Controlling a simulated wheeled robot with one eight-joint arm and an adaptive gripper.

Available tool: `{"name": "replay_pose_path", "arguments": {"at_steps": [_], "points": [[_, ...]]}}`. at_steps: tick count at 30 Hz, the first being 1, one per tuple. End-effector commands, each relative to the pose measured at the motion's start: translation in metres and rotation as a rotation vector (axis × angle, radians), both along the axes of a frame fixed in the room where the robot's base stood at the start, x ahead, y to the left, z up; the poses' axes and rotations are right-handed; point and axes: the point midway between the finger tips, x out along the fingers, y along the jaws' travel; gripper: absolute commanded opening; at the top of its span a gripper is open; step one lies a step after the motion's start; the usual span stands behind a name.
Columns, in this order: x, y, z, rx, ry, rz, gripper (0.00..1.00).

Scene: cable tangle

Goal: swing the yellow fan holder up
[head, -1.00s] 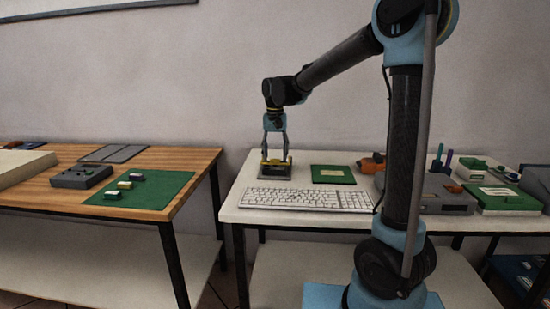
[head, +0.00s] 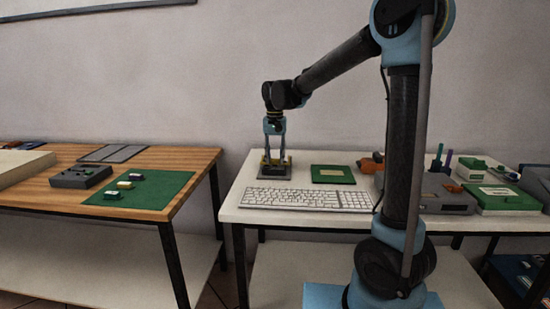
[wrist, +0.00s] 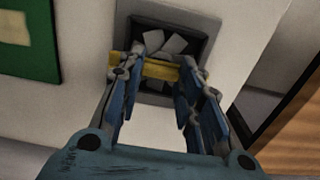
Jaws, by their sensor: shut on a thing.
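The yellow fan holder (wrist: 160,70) is a yellow bar across a dark square-framed unit (wrist: 186,28) in the wrist view. In the head view the unit (head: 274,172) stands at the left back of the white table, and a little of the holder (head: 266,159) shows between the fingers. My gripper (wrist: 157,71) is shut on the yellow bar, with a fingertip near each end. In the head view my gripper (head: 274,157) points down onto the unit. Grey pieces show inside the frame. The fingers hide part of the unit, and the holder's exact angle is unclear.
A white keyboard (head: 305,199) lies in front of the unit. A green board (head: 332,174) lies to its right. An orange tool (head: 371,164) and a grey box (head: 446,194) stand farther right. A gap separates the wooden table (head: 150,159) at left.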

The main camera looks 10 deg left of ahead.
Motion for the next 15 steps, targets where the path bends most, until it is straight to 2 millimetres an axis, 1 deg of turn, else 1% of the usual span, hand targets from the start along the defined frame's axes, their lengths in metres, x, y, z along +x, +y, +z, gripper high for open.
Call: {"name": "replay_pose_path", "arguments": {"at_steps": [8,15], "points": [[0.005,0.0,0.007,-0.001,-0.004,-0.001,0.0],[0.015,0.001,0.019,-0.001,-0.005,-0.001,0.0]]}}
